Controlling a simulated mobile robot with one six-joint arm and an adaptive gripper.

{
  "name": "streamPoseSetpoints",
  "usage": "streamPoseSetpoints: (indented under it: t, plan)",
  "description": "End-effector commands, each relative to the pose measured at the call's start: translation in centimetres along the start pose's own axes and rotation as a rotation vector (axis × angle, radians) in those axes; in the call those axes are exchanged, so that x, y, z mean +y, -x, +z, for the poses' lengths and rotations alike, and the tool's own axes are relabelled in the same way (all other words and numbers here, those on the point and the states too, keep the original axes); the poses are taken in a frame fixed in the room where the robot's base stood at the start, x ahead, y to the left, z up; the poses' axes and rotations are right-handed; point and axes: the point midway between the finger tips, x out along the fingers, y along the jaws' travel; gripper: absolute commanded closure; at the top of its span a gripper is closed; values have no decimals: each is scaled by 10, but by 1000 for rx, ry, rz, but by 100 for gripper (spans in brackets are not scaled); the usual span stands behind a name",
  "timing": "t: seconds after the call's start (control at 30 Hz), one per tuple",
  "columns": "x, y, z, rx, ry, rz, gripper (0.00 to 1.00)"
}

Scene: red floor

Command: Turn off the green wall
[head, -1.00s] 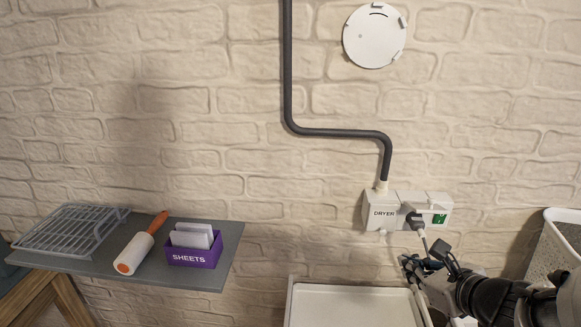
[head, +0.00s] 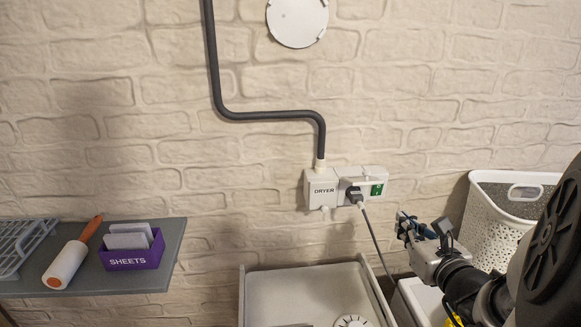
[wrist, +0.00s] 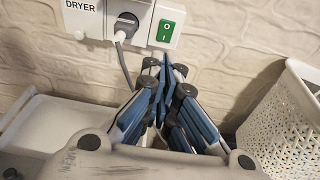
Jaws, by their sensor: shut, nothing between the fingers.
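The green wall switch (head: 377,190) is a small green rocker at the right end of a white wall box labelled DRYER (head: 322,188). It also shows in the wrist view (wrist: 165,30), with white marks on its two halves; which half is pressed I cannot tell. A dark plug (wrist: 126,26) sits in the socket just left of the switch, with its cord hanging down. My gripper (head: 408,222) is shut and empty, below and to the right of the switch, and apart from it. In the wrist view its blue fingertips (wrist: 162,66) point up toward the switch.
A white perforated basket (head: 490,240) stands right of my gripper. A white appliance top (head: 300,290) lies below the box. A grey shelf (head: 100,283) at left holds a lint roller (head: 72,258) and a purple SHEETS box (head: 133,255). The wall around the switch is clear.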

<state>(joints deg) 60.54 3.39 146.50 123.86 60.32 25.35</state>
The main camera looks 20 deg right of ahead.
Motion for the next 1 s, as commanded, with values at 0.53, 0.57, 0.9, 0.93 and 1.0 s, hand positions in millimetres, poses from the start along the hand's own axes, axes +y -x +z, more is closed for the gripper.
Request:
streamPoseSetpoints:
  t: [0.53,0.57,0.9,0.93,1.0]
  plan:
    - [2,-93,-4,5,5,0,100]
    - [1,-97,-1,3,7,0,100]
    - [0,-125,10,5,5,-3,100]
    - [0,-125,10,5,5,-4,100]
    - [0,-126,10,6,4,-4,100]
